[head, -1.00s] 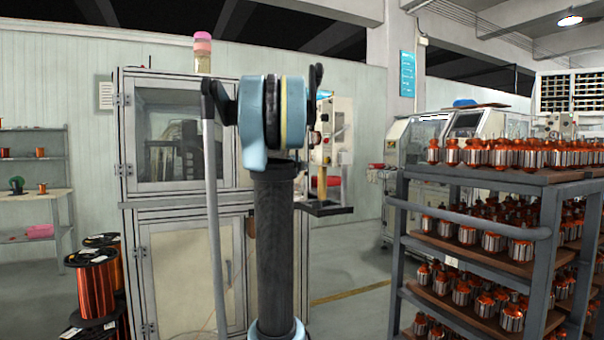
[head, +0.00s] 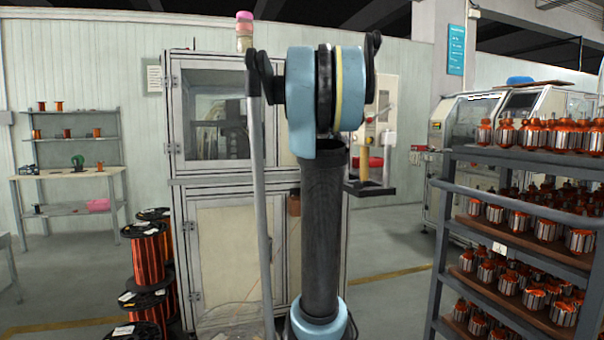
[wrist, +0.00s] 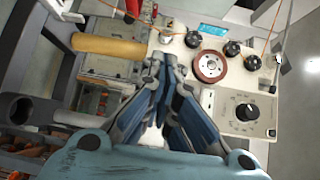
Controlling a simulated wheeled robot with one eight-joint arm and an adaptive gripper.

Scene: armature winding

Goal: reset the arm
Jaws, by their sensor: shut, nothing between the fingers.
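My gripper (wrist: 166,65) shows in the wrist view with its blue-grey fingers brought together and nothing between them. It is in front of a machine panel (wrist: 215,110) with black knobs, a round red-brown disc and a large dial. I cannot tell whether the fingertips touch anything. In the head view my arm stands upright in the middle, with black links and light blue joints, and hides what is behind it. The gripper itself cannot be made out there.
A framed cabinet (head: 220,250) stands behind my arm. A rack (head: 510,235) with copper-wound armatures is close on the right. Wire spools (head: 145,255) are stacked left of the cabinet, near a shelf (head: 75,175). A tan rod (wrist: 105,45) lies left of my fingertips. Floor shows between cabinet and rack.

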